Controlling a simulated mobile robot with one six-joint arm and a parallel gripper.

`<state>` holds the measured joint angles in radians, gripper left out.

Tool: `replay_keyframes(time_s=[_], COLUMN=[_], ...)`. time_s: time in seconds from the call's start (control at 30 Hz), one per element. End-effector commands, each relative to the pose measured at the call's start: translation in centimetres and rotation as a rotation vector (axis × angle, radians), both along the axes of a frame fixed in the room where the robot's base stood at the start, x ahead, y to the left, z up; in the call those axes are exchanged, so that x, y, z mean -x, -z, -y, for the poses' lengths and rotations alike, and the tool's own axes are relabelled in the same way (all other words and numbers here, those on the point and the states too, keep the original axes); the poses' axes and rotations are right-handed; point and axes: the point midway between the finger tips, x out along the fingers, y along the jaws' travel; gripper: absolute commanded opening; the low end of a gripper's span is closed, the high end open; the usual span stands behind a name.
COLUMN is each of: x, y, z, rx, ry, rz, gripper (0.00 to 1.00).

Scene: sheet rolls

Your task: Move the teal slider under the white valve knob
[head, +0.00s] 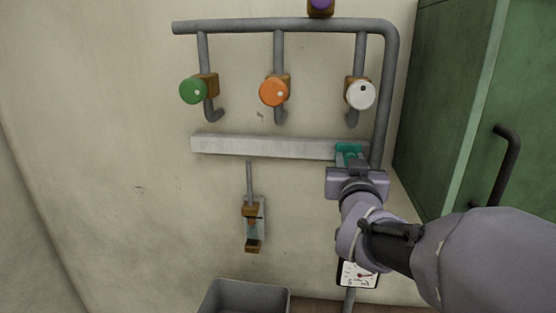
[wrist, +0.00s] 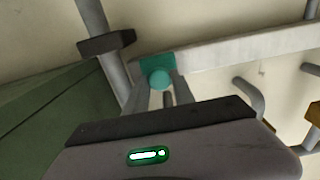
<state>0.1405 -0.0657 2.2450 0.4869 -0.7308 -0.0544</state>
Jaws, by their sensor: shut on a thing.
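The teal slider (head: 348,150) sits on the pale horizontal rail (head: 262,147), near the rail's right end. The white valve knob (head: 360,96) is on the rightmost short pipe, above the rail, and the slider is below it and slightly to its left in the head view. My gripper (head: 349,164) is at the slider from the front and shut on it. In the wrist view the slider (wrist: 157,68) shows a round teal knob between the two fingers (wrist: 160,84), which partly hide it.
A green knob (head: 193,91) and an orange knob (head: 273,92) are on pipes to the left. A vertical pipe (head: 383,100) passes by the rail's right end. A green cabinet (head: 450,110) with a dark handle stands right. A grey bin (head: 245,296) is below.

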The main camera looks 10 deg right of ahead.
Motion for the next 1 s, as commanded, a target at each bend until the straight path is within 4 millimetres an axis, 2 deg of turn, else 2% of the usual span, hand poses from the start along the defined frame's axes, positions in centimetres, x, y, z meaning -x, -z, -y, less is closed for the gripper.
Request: replay_keyframes(time_s=[0.07, 0.1, 0.2, 0.47, 0.6, 0.77, 1.0], x=[0.0, 0.0, 0.0, 0.0, 1.0, 4.5, 11.9], y=[0.0, 0.0, 0.0, 0.0, -0.1, -0.1, -0.1], z=[0.0, 0.0, 0.0, 0.0, -0.4, -1.6, -4.0], rx=[0.0, 0.0, 0.0, 0.0, 0.001, 0.0, -0.002], ry=[0.0, 0.0, 0.0, 0.0, -0.001, -0.003, -0.003], rz=[0.0, 0.0, 0.001, 0.001, 0.003, 0.004, 0.008], gripper=[0.0, 0.36, 0.51, 0.51, 0.51, 0.51, 0.51])
